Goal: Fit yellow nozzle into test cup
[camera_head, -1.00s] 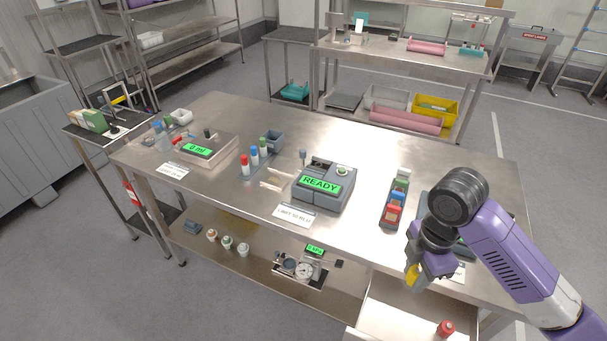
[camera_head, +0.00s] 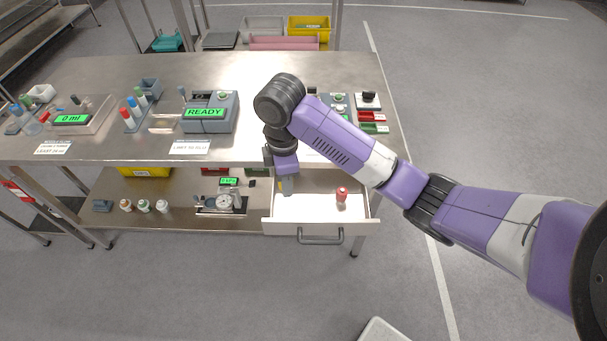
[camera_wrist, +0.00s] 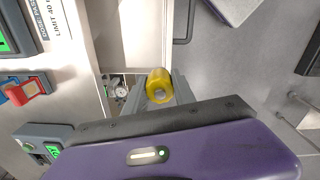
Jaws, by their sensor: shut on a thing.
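My gripper (camera_head: 284,184) is shut on the yellow nozzle (camera_wrist: 158,85), which points away from the wrist between the two fingers in the wrist view. In the head view the gripper hangs pointing down at the left end of the open drawer, with only a sliver of yellow showing. A gauge unit (camera_head: 224,202) with a round dial stands on the lower shelf, left of the gripper. Its dial (camera_wrist: 118,88) also shows in the wrist view, left of the nozzle. I cannot tell for certain which part is the test cup.
The open drawer (camera_head: 308,216) holds a red-capped item (camera_head: 341,195). The steel bench top (camera_head: 270,66) carries a READY device (camera_head: 210,117) and several small blocks. Several small jars (camera_head: 144,206) stand on the lower shelf (camera_head: 185,218).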

